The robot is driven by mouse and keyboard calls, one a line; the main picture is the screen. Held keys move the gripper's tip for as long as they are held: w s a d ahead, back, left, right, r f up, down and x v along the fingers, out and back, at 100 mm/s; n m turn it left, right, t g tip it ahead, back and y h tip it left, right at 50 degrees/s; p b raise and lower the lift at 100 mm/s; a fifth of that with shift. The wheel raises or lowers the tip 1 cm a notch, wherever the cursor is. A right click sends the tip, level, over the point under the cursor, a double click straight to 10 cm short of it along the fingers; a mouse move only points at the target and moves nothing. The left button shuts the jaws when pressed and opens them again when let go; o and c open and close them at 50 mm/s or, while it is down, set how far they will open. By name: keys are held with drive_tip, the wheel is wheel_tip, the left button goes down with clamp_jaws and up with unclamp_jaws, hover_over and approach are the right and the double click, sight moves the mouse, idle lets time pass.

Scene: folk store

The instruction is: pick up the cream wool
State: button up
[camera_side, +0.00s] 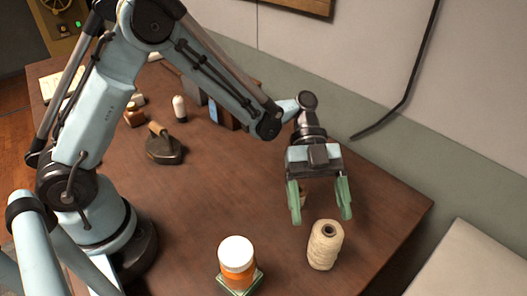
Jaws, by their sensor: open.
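The cream wool (325,246) is a wound cone or spool with a dark hole in its top. It stands upright on the brown table at the front right. My gripper (321,217) is open, with its two green fingers pointing down and spread apart. In the picture it shows just above and behind the cream wool, and I see nothing held in it. A small tan object (302,196) shows partly behind the left finger; most of it is hidden.
An orange jar with a white lid (237,260) stands on a green-edged base left of the wool. A dark iron-like object (165,148), a white-topped bottle (180,108) and a brown jar (134,115) stand farther back left. The table (225,190) is clear in the middle.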

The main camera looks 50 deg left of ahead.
sight(326, 231)
drive_tip(key=x, duration=0.7)
drive_tip(key=shift+d+f, duration=0.1)
drive_tip(key=shift+d, duration=0.05)
drive_tip(key=c, duration=1)
drive_tip(key=shift+c, duration=0.2)
